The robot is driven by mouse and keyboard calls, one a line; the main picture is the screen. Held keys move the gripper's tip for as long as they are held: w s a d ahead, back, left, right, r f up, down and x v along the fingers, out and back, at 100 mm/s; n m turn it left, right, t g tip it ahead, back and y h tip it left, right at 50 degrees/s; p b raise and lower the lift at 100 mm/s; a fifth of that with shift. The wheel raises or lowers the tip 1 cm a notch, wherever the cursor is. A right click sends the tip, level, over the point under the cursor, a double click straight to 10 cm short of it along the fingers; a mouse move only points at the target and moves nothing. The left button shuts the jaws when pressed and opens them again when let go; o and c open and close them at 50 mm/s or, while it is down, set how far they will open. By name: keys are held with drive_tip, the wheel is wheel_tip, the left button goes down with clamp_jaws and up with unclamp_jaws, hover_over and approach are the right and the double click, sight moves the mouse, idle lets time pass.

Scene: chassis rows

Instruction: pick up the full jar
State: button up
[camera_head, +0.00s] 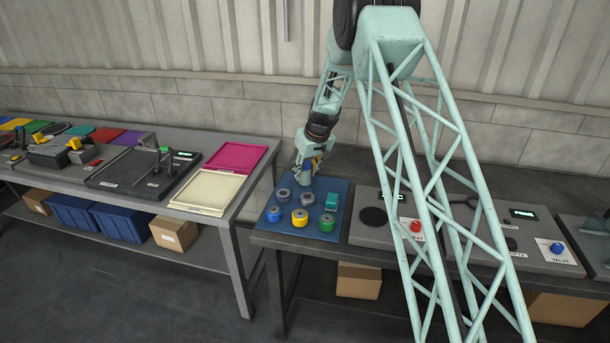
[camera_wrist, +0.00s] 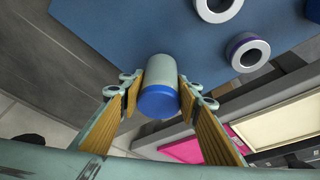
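The jar (camera_wrist: 163,77) has a pale grey-green body and a blue lid, and is closed, unlike its open neighbours. It is between the yellow-padded fingers of my gripper (camera_wrist: 160,92) in the wrist view. The pads appear to touch it on both sides, with the lid facing the camera. In the head view my gripper (camera_head: 309,166) is at the back edge of the blue mat (camera_head: 318,184), with the pale jar body (camera_head: 305,180) under it. I cannot tell whether the jar's base touches the mat. Contents are hidden by the lid.
Open grey containers (camera_head: 283,194) (camera_head: 307,199) stand close by on the mat. A grey device with a red button (camera_head: 416,226) is to the right.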

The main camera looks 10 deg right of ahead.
sight(305, 164)
drive_tip(key=c, duration=0.4)
drive_tip(key=shift+r, duration=0.15)
drive_tip(key=shift+r+p, duration=0.35)
drive_tip(key=shift+r, duration=1.25)
drive_tip(key=s, duration=0.5)
drive_tip(key=s+a+r, duration=0.1)
drive_tip(key=s, duration=0.4)
drive_tip(key=s+b, duration=0.1)
drive_tip(key=s, duration=0.5)
drive_tip(key=shift+a+r, duration=0.25)
drive_tip(key=shift+a, duration=0.1)
drive_tip(key=s+r+m, duration=0.1)
drive_tip(key=s+r, duration=0.1)
drive_tip(key=s, duration=0.2)
drive_tip(key=s+d+r+m, duration=0.1)
drive_tip(key=s+r, duration=0.1)
drive_tip(key=s, duration=0.3)
drive_tip(key=s+r+m+h, duration=0.1)
drive_tip(key=s+r, duration=0.1)
drive_tip(key=s, duration=0.3)
drive_tip(key=shift+d, duration=0.35)
drive_tip(key=shift+d, duration=0.1)
